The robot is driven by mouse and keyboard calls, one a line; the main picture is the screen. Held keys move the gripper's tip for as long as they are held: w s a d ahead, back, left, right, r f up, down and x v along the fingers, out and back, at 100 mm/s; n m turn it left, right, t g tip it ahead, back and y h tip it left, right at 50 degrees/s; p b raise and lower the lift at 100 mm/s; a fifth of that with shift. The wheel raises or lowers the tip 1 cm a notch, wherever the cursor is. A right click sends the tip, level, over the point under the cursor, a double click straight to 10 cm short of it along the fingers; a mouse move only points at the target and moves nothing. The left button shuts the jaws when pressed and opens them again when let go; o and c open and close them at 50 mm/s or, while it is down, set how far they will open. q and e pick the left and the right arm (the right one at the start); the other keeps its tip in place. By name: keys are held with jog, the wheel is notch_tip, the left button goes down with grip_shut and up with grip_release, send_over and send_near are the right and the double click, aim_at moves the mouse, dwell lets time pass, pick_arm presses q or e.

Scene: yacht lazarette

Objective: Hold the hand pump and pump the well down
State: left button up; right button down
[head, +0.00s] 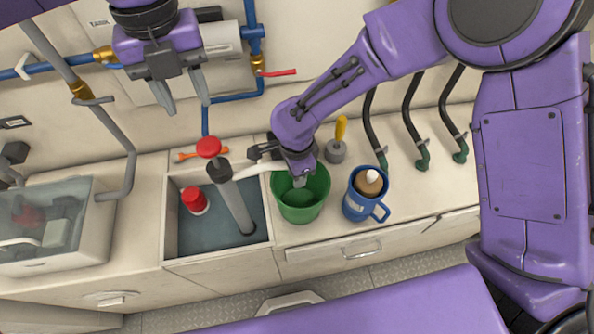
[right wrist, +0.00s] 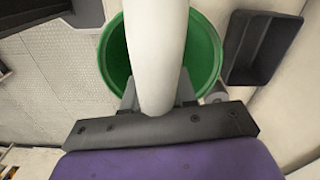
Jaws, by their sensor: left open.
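The hand pump (head: 236,208) is a grey tube with a dark collar and a red knob (head: 208,147) on top. It stands tilted in the open well (head: 168,220), its foot in dark water. A white discharge hose (head: 258,169) runs from its head toward the green bucket (head: 300,210). My right gripper (head: 301,178) is over the bucket. In the right wrist view the hose (right wrist: 157,60) lies between its fingers, which look shut on it, with the bucket (right wrist: 207,45) beyond. My left gripper (head: 187,108) is open and empty, above and behind the pump knob.
A red float-like piece (head: 195,200) sits in the well. A blue mug (head: 355,205) stands right of the bucket, a grey pot with a yellow handle (head: 341,128) behind. A clear-fronted tank (head: 50,265) is at left. Blue pipes (head: 253,40) and a red lever (head: 279,72) line the wall.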

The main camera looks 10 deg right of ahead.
aim_at(207, 144)
pick_arm(q)
jog(key=shift+f, duration=0.3)
jog(key=c, duration=0.5)
notch_tip(207, 144, down, 3)
jog(key=shift+m, duration=0.8)
grip_shut()
jog(key=shift+f, duration=2.6)
